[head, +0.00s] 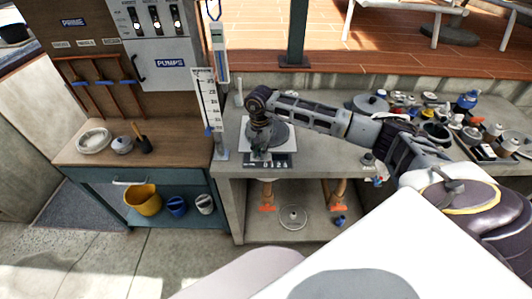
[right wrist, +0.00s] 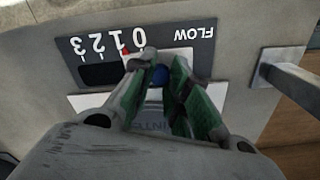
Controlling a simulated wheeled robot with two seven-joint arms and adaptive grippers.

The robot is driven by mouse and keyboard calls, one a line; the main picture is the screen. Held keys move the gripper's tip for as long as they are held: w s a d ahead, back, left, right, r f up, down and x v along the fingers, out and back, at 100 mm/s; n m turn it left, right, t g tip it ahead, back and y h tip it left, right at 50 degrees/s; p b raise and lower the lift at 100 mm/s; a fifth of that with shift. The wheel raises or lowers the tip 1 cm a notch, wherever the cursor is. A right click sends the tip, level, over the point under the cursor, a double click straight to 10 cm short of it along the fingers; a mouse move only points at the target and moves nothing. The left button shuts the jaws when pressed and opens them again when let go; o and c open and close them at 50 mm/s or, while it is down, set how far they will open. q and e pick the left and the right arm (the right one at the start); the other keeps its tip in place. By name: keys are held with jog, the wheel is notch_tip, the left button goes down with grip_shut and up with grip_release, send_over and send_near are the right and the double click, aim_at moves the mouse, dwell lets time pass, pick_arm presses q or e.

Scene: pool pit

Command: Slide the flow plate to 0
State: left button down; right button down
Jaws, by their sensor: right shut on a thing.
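The dark flow scale (right wrist: 140,48) reads FLOW, 0, 1, 2, 3 and appears upside down in the right wrist view. It also shows on the front of the concrete counter in the head view (head: 280,160). A small red mark (right wrist: 125,50) shows beside the 1, on the side towards the 0. A dark slot opening (right wrist: 98,75) lies by the 2 and 3. My right gripper (right wrist: 163,68) is over the flow plate, shut on its small blue knob (right wrist: 160,77). The fingers hide much of the plate. My left gripper is not in view.
A white gauge board (head: 209,100) stands left of my right gripper. A grey lidded pot (head: 370,104) and many small items crowd the counter to the right. A wooden bench with a yellow bucket (head: 142,198) below stands at the left.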

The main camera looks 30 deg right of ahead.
jog(key=shift+w+a+b, duration=0.45)
jog(key=shift+w+a, duration=0.05)
jog(key=shift+a, duration=0.35)
jog(key=c, duration=1.3)
grip_release()
jog(key=shift+w+a, duration=0.15)
jog(key=shift+a, duration=0.05)
jog(key=shift+d+r, duration=0.1)
jog(key=shift+r, duration=0.5)
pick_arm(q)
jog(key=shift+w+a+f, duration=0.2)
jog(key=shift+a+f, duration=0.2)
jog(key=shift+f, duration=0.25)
pick_arm(e)
notch_tip(320, 180, up, 11)
jog(key=shift+f, duration=0.1)
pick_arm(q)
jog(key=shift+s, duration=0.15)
